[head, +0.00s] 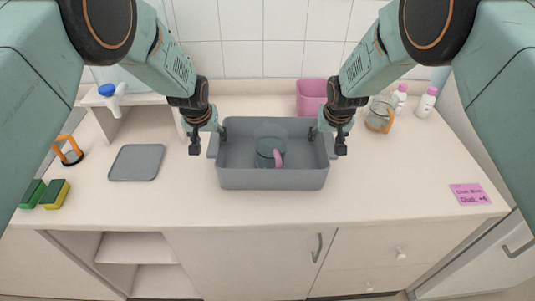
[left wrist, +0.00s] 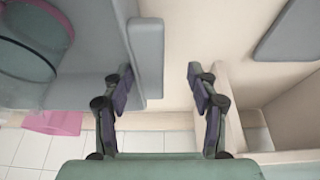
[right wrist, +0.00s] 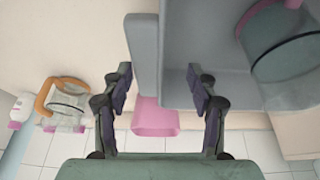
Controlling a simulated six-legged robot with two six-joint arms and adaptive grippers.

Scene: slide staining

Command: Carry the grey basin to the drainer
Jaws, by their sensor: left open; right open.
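The grey basin (head: 272,180) stands in the middle of the counter, with a round transparent vessel (head: 266,146) and a small pink piece inside it. My left gripper (head: 208,141) is open at the basin's left rim. In the left wrist view the grey side rim (left wrist: 149,50) lies between its spread fingers. My right gripper (head: 327,141) is open at the right rim. In the right wrist view that rim (right wrist: 144,50) also lies between the fingers. Contact cannot be told. A flat grey mat (head: 136,163), apparently the drainer, lies bare to the left.
A pink bin (head: 311,97) stands behind the basin. A glass jug (head: 380,115) and white bottles (head: 426,103) are at back right. Sponges (head: 53,195), an orange-handled item (head: 68,151) and a white stand (head: 118,101) are at left. The counter between basin and mat is clear.

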